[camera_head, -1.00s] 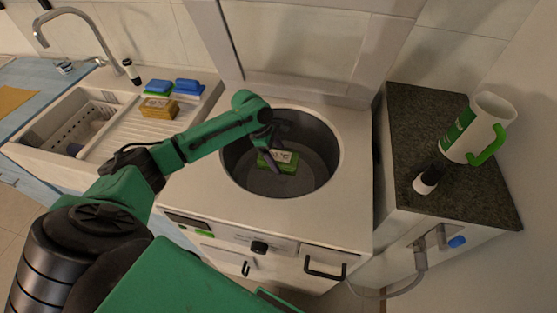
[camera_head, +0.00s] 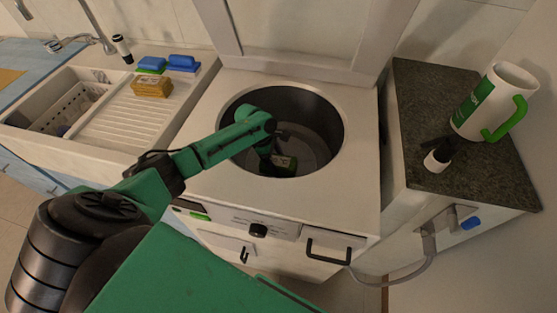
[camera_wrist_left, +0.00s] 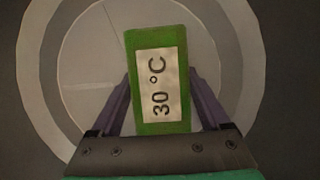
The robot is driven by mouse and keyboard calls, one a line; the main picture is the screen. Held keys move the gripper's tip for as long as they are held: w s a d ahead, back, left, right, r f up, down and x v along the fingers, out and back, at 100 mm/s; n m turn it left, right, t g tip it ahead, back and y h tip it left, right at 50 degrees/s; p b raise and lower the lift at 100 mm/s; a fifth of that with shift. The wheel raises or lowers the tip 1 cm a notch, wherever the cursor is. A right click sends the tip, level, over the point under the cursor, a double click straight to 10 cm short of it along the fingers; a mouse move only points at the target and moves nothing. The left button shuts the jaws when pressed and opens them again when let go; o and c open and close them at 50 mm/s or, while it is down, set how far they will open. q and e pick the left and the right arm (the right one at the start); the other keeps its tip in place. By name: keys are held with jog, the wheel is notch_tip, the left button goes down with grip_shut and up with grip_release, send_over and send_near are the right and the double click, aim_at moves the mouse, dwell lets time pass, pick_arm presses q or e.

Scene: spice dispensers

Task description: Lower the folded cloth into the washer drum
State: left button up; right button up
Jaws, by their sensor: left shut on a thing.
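The folded cloth is green with a white label reading "30 °C"; it shows in the left wrist view (camera_wrist_left: 158,40) between the fingers and in the head view (camera_head: 286,163). My left gripper (camera_wrist_left: 160,105) is shut on it. In the head view my left gripper (camera_head: 275,158) reaches down inside the open round washer drum (camera_head: 325,120), and partly hides the cloth. The drum's pale round floor shows behind the cloth in the wrist view. I cannot tell whether the cloth touches the floor. My right gripper is not in view.
The washer lid (camera_head: 300,35) stands open behind the drum. To the left is a sink with a ribbed drainer (camera_head: 125,115), blue and green sponges and a yellow block (camera_head: 152,87). To the right, a dark counter (camera_head: 430,95) holds a white-green jug (camera_head: 490,100) and a small dark-and-white bottle (camera_head: 437,160).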

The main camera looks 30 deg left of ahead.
pick_arm(q)
jog(key=o, duration=1.3)
jog(key=p+v, duration=0.1)
jog(key=v, duration=1.3)
jog(key=shift+s+r, duration=0.15)
jog(key=shift+r, duration=0.05)
jog(key=shift+a, duration=0.15)
